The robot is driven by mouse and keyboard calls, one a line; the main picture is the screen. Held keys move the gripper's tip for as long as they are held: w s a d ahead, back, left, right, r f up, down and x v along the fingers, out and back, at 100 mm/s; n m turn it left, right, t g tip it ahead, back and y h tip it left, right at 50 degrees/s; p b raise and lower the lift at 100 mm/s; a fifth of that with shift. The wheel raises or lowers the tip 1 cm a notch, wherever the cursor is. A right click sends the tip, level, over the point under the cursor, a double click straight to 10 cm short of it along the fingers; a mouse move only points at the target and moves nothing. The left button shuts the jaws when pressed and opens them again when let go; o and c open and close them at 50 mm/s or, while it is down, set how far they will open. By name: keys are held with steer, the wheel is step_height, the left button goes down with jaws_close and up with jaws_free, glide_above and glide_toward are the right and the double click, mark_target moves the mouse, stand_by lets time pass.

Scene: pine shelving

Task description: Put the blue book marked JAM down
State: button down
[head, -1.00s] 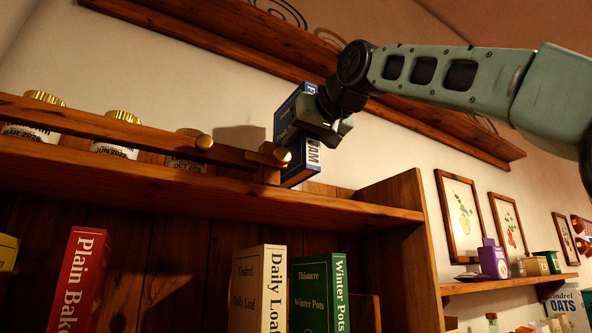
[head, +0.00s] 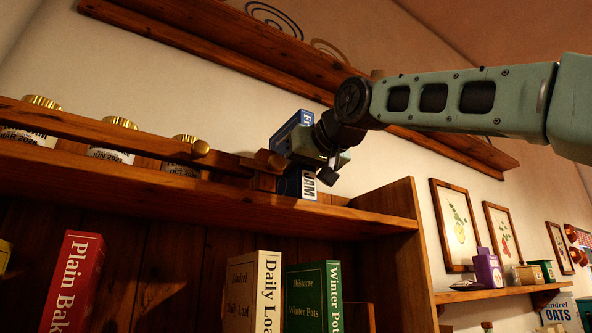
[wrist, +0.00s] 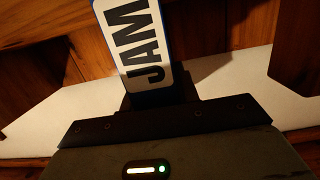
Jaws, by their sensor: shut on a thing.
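The blue book marked JAM (head: 290,128) is upright at the right end of the rail on the top shelf (head: 365,209). Its white JAM label shows low on its spine, and the wrist view shows the label (wrist: 138,45) up close. My gripper (head: 306,152) is shut on the book from the right and hides its middle. The book's foot is close to the shelf top, by the rail's end post. I cannot tell whether it touches the board.
A wooden rail (head: 100,126) with round knobs runs along the shelf front, with several gold-lidded jars (head: 118,139) behind it. Bare shelf lies right of the book, up to the raised side panel (head: 395,205). Red, cream and green books stand below. A higher ledge (head: 290,62) crosses the wall.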

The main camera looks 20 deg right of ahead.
steer(key=c, duration=1)
jaws_free()
steer(key=shift+c, duration=0.2)
steer(key=b+v, duration=0.5)
steer(key=v, duration=0.7)
steer(key=shift+d, duration=0.1)
